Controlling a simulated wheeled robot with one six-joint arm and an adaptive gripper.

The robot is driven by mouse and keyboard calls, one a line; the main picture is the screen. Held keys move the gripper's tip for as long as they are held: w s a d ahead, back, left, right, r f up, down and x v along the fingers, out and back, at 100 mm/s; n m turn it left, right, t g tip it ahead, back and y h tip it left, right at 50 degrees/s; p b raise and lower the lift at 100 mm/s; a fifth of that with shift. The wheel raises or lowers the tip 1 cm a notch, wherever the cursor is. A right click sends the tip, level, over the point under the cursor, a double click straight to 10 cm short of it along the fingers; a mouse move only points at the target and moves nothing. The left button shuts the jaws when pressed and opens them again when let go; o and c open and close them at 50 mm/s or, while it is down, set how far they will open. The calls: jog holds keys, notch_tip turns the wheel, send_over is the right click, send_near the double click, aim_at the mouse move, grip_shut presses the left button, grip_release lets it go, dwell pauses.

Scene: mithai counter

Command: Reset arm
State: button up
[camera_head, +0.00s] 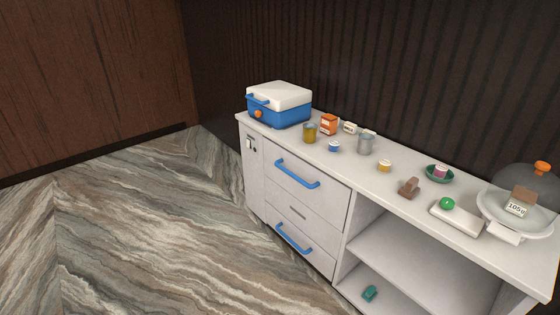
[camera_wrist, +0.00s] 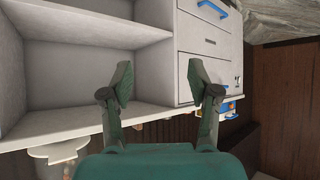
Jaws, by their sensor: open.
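My gripper (camera_wrist: 160,92) shows in the wrist view with its two fingers apart and nothing between them. It faces the front of the white counter (camera_wrist: 170,45), which appears upside down there, with open shelves on the left and drawers on the right. My gripper and arm are not in the head view. In the head view the white counter (camera_head: 400,218) stands against the dark ribbed wall, with two closed drawers with blue handles (camera_head: 297,174) at its left part.
A teal object (camera_head: 369,293) lies on the lower shelf. Open floor (camera_head: 170,220) lies left.

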jog(key=s+a+r+n+t, duration=0.1)
jog(key=s+a+r, duration=0.25)
jog(key=s, duration=0.55)
jog(key=s+a+r+t, duration=0.2)
jog(key=s+a+r, duration=0.15)
jog(key=s, duration=0.55)
jog(key=s+a+r+n+t+y, duration=0.1)
jog(key=s+a+r+y, duration=0.1)
jog(key=s+r, duration=0.9)
jog(key=shift+s+a+r+t, duration=0.15)
jog(key=shift+a+r+t, duration=0.2)
jog(key=shift+r, duration=0.25)
